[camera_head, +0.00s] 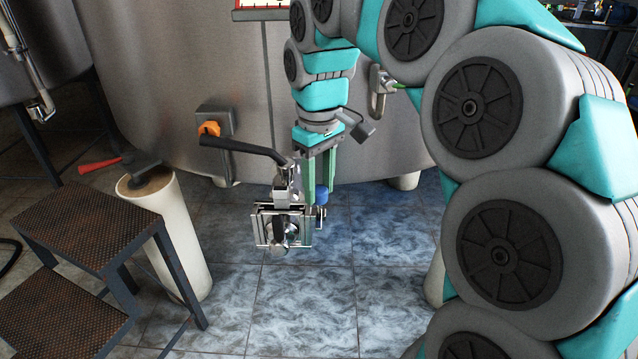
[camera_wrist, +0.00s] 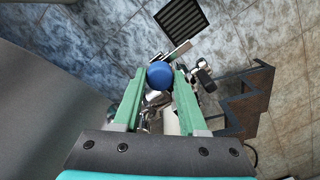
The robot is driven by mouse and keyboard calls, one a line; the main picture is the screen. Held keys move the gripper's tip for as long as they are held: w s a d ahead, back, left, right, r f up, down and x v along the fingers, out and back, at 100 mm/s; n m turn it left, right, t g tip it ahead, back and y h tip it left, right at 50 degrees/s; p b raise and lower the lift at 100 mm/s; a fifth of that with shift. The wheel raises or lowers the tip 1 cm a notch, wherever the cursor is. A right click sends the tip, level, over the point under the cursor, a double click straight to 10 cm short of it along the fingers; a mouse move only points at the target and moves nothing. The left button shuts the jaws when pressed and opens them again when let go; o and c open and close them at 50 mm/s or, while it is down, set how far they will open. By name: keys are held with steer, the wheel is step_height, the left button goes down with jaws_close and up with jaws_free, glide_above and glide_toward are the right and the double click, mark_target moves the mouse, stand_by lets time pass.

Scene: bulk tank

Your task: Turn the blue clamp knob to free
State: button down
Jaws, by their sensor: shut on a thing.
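The blue clamp knob (camera_head: 321,196) sits on the right side of a shiny metal valve (camera_head: 284,222) with a long black lever (camera_head: 245,149). My gripper (camera_head: 320,187) comes down from above with its green fingers at the knob. In the wrist view the round blue top of the knob (camera_wrist: 160,75) lies between the two fingertips (camera_wrist: 160,80), and the gripper is shut on it. The metal parts under the knob are partly hidden by the knob and the fingers. How far the knob is turned cannot be told.
The large steel tank (camera_head: 190,80) stands behind the valve, with an orange knob (camera_head: 209,129) on its wall. A white post (camera_head: 184,240) and a dark step stool (camera_head: 80,225) stand at the left. A floor grate (camera_wrist: 181,20) shows in the wrist view. Tiled floor in front is clear.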

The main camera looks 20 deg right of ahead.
mark_target(319, 189)
steer(key=shift+c, duration=2.3)
jaws_free()
steer(key=shift+r, duration=0.1)
steer(key=shift+r, duration=3.8)
steer(key=s+f+m+g, duration=0.1)
steer(key=s+f+m, duration=0.1)
steer(key=s+f, duration=0.8)
steer(key=s+f+m, duration=0.3)
steer(key=s+f, duration=0.8)
steer(key=s, duration=0.5)
steer(key=shift+f+m+g, duration=0.2)
steer(key=shift+m+g, duration=0.1)
steer(key=shift+g, duration=0.1)
